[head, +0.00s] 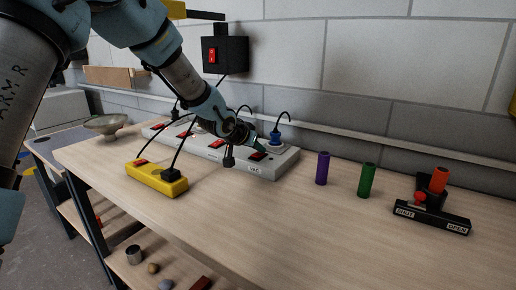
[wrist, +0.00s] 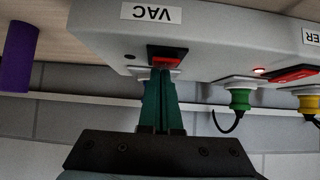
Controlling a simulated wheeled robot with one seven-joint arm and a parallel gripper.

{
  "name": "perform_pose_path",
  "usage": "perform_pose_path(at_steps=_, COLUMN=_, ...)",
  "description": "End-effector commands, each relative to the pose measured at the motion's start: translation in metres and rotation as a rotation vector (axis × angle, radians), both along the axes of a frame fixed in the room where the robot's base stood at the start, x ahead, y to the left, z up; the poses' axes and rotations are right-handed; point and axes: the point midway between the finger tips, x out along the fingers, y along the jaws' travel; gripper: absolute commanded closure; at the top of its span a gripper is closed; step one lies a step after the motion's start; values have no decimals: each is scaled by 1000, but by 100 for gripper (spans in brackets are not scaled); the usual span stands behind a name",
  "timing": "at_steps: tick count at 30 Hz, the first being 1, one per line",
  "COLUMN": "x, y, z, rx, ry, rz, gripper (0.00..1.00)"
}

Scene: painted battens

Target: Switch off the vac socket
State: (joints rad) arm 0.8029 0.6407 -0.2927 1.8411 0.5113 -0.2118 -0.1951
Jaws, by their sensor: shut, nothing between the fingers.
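The long grey socket strip (head: 285,165) lies on the bench along the wall, with several red switches. Its near end carries the VAC label (head: 255,170), which shows upside down in the wrist view (wrist: 152,13). The VAC switch (wrist: 167,52) is a red rocker in a dark frame beside that label. My gripper (wrist: 165,74) is shut and empty, its green fingertips at the lower edge of the VAC switch. Whether they touch it I cannot tell. The fingers hide part of the switch and the plug behind. The rocker's position is unclear. The neighbouring switch (wrist: 293,74) has a lit lamp beside it.
A yellow strip (head: 155,180) with a black plug lies in front. Purple (head: 322,168) and green (head: 367,180) cylinders and a black SHUT/OPEN fixture (head: 432,217) stand to the right. A black box with a red switch (head: 225,54) hangs on the wall.

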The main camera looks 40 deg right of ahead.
Motion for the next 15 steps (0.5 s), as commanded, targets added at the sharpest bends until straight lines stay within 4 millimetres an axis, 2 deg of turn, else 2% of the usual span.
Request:
perform_pose_path(at_steps=7, x=2, y=-11, z=3, rx=-1, ry=0, rz=-1, gripper=100)
perform_pose_path(at_steps=15, x=3, y=-12, z=4, rx=-2, ry=0, rz=-1, gripper=100)
